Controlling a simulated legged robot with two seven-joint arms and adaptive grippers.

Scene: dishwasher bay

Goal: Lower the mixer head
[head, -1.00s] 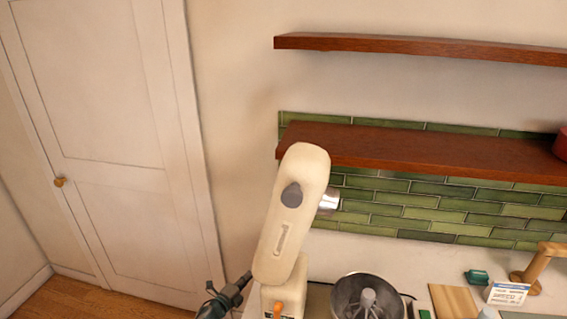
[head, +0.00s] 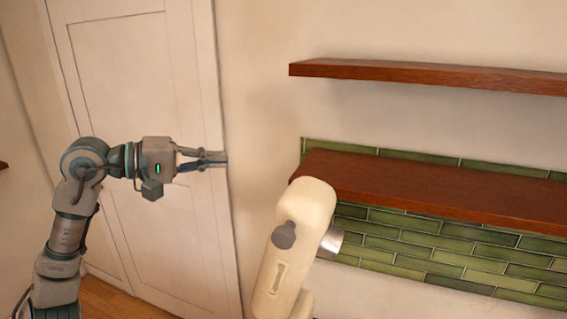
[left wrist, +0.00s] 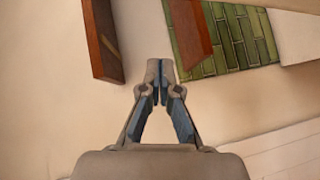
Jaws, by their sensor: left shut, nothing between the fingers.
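The cream mixer head (head: 291,245) is tilted up steeply in the head view, with a grey knob on its side and a metal hub at its right. The mixer's base and bowl are below the picture now. My left gripper (head: 222,158) is shut and empty. It points right, to the left of the mixer head's top and a little higher in the picture, apart from it. In the left wrist view the gripper (left wrist: 159,70) shows its fingertips together, with wall and shelves beyond. The mixer is not in that view. My right gripper is not in view.
Two brown wooden shelves, the upper one (head: 430,76) and the lower one (head: 430,190), stick out from the wall at the right. The lower one is close behind the mixer head. Green tiles (head: 440,245) lie below it. A white door (head: 140,80) stands behind my left arm.

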